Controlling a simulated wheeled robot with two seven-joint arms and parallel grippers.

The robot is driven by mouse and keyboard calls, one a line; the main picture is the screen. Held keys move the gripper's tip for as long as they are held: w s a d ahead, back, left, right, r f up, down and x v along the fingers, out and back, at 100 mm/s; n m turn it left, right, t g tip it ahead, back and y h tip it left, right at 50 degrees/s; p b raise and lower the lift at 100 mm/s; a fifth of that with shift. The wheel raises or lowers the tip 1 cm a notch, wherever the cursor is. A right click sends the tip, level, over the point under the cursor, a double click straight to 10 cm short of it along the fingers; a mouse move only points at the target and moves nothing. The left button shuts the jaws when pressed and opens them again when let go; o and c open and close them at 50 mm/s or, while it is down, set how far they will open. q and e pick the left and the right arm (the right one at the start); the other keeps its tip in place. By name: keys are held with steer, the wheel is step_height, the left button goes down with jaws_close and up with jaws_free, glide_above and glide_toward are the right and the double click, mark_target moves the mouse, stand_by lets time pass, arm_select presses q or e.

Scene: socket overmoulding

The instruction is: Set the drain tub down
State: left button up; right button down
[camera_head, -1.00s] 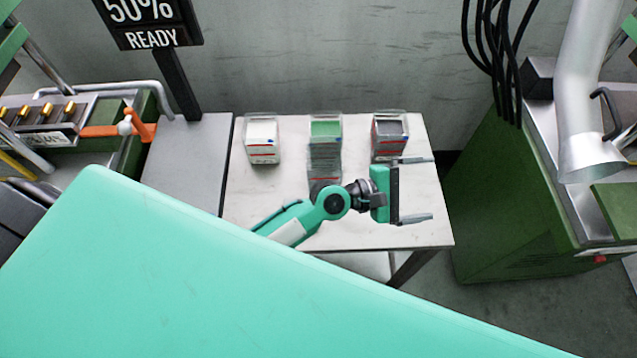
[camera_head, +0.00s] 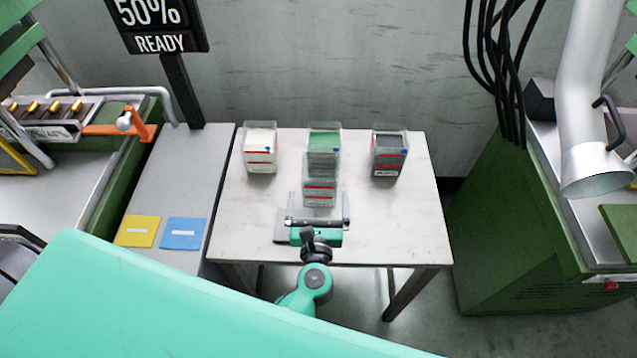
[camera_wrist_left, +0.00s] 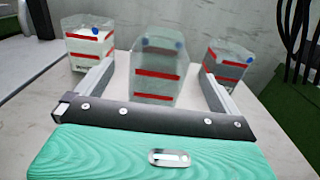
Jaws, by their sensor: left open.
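Several clear tubs with red stripes stand on the pale table. A nearly clear, greyish tub (camera_head: 320,190) stands upright right in front of the green-filled tub (camera_head: 324,152); I cannot tell by its look whether it is the drain tub. My left gripper (camera_head: 318,196) is open in front of it, pointing to the back, with a finger toward either side and no visible grip. In the left wrist view the clear tub (camera_wrist_left: 155,85) stands between the open fingers, its bottom hidden by the gripper.
A white-filled tub (camera_head: 260,158) stands left and a dark-filled tub (camera_head: 388,165) right on the table (camera_head: 400,220). A yellow card (camera_head: 138,231) and a blue card (camera_head: 183,233) lie on the grey bench. A green machine (camera_head: 510,230) stands right. The table's front right is clear.

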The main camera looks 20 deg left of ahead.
mark_target(319, 181)
arm_select(q)
steer(key=p+x, duration=0.1)
steer(key=x, duration=0.3)
steer(key=shift+w+r, duration=0.15)
steer(key=shift+w, duration=0.1)
steer(key=shift+w+a, duration=0.1)
steer(key=shift+w, duration=0.2)
steer(key=shift+w+a, duration=0.15)
steer(key=shift+w, duration=0.25)
steer(key=p+x, duration=0.2)
steer(key=x, duration=0.1)
steer(key=shift+w, duration=0.2)
steer(key=shift+w+a, duration=0.25)
steer(key=shift+w, duration=0.35)
arm_select(e)
steer(key=r, duration=0.1)
steer(key=s+r, duration=0.1)
steer(key=r, duration=0.1)
steer(key=shift+s+d, duration=0.15)
steer(key=shift+d, duration=0.2)
arm_select(q)
steer(key=c, duration=1.3)
steer(key=shift+o, duration=0.2)
